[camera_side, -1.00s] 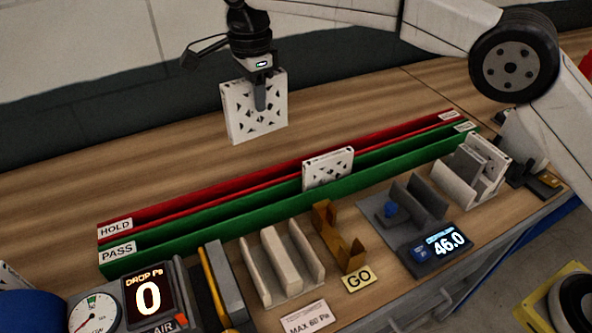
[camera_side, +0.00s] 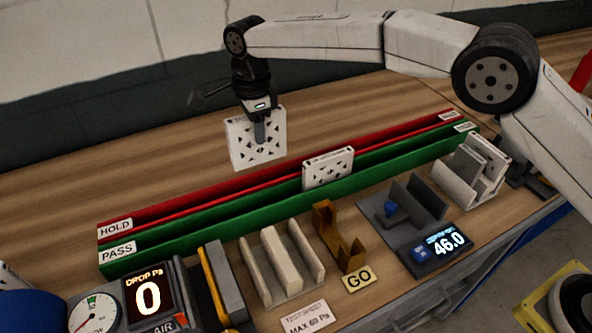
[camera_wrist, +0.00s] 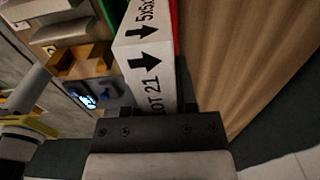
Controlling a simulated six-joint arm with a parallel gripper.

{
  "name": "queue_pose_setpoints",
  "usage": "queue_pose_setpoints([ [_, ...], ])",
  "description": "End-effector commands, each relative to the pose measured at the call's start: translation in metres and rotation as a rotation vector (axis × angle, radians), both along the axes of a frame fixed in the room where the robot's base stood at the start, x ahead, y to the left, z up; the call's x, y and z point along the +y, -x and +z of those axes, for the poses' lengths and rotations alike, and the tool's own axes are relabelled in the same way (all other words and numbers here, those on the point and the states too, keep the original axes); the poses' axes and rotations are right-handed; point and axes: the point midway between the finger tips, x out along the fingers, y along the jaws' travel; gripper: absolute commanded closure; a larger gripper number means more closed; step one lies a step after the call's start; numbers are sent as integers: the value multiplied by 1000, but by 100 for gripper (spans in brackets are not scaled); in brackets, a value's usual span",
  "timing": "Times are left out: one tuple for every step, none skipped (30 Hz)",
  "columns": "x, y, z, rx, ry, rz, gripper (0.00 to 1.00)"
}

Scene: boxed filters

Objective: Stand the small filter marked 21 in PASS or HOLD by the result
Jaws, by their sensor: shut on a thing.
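My gripper (camera_side: 260,132) is shut on a white boxed filter (camera_side: 243,146) with dark triangular marks on its face. The filter hangs upright in the air above the back side of the red HOLD channel (camera_side: 200,195). In the wrist view the edge of this filter (camera_wrist: 145,60) reads "LOT 21" with black arrows. The green PASS channel (camera_side: 230,211) runs parallel in front of HOLD. Another white filter (camera_side: 328,168) stands upright in the PASS channel near its middle. The drop display (camera_side: 148,296) reads 0.
In front are a cream slotted rack (camera_side: 283,262), a brown GO gauge (camera_side: 338,237), a grey fixture with a 46.0 display (camera_side: 446,243), and a pale rack (camera_side: 470,170) holding filters at right. A "MAX" Pa card (camera_side: 306,317) lies in front. The table behind HOLD is clear.

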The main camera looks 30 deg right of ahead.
Motion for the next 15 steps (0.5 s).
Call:
queue_pose_setpoints([
  [0, 0, -2, 0, 0, 0, 100],
  [0, 0, -2, 0, 0, 0, 100],
  [0, 0, -2, 0, 0, 0, 100],
  [0, 0, -3, 0, 0, 0, 100],
  [0, 0, -3, 1, 0, 0, 100],
  [0, 0, -5, 1, 1, 0, 100],
  [0, 0, -7, 2, 1, 0, 100],
  [0, 0, -9, 2, 1, 0, 100],
  [0, 0, -13, 2, 1, 0, 100],
  [0, 0, -16, 2, 1, 0, 100],
  [0, 0, -19, 2, 1, 0, 100],
  [0, 0, -24, 3, 2, 0, 100],
  [0, 1, -28, 3, 2, 0, 100],
  [0, 0, -32, 2, 1, 0, 100],
  [0, 0, -37, 3, 1, 0, 100],
])
